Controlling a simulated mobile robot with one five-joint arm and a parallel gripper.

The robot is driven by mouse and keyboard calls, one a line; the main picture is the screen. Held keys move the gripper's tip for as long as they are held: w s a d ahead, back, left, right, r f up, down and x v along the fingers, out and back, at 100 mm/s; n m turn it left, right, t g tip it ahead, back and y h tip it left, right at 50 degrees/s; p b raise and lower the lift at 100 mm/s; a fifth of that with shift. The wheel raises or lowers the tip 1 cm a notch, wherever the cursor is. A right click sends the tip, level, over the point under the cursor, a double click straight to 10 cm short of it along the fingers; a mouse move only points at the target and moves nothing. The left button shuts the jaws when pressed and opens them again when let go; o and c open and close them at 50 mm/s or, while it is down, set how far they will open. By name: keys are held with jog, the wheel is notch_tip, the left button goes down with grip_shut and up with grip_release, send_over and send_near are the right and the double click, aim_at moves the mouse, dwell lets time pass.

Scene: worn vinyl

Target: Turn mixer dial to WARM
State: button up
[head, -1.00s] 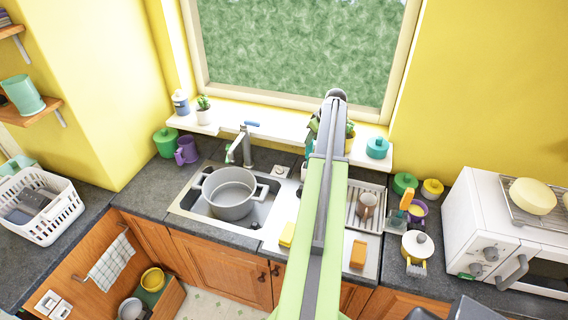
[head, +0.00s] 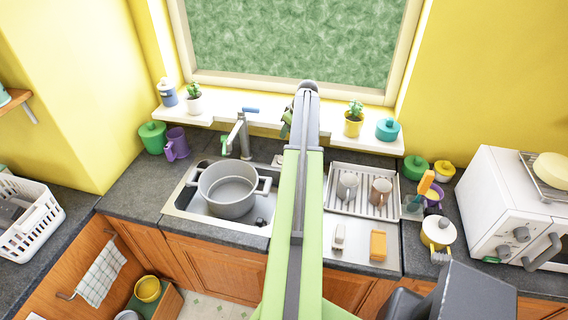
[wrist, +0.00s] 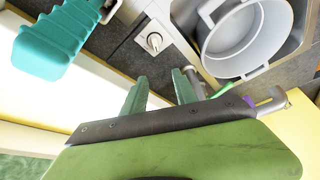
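A small white round dial (wrist: 154,42) sits on a pale plate beside the sink in the wrist view. Its marks are too small to read. In the head view a light plate (head: 277,160) shows beside my arm, behind the sink. The grey mixer tap (head: 239,135) with a blue lever stands behind the sink. My gripper (wrist: 160,86) has its two green fingers apart with nothing between them. The dial lies beyond the fingertips, apart from them. In the head view my gripper (head: 287,122) is partly hidden at the arm's end, near the windowsill.
A grey pot (head: 228,190) stands in the sink (head: 182,205). A teal ribbed object (wrist: 62,38) is close to my gripper at upper left in the wrist view. A drying rack (head: 364,203) with mugs lies right of my arm. A yellow plant pot (head: 353,126) stands on the windowsill.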

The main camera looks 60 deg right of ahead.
jog(key=shift+s+d+f, duration=0.15)
jog(key=shift+s+f, duration=0.1)
jog(key=shift+f, duration=0.4)
jog(key=s+b+x, duration=0.1)
jog(key=b+x, duration=0.4)
jog(key=s+b+x, duration=0.1)
jog(key=b+x, duration=0.4)
jog(key=s+f+b+x, duration=0.1)
jog(key=b+x, duration=0.4)
jog(key=shift+f+b, duration=0.1)
jog(key=shift+b, duration=0.2)
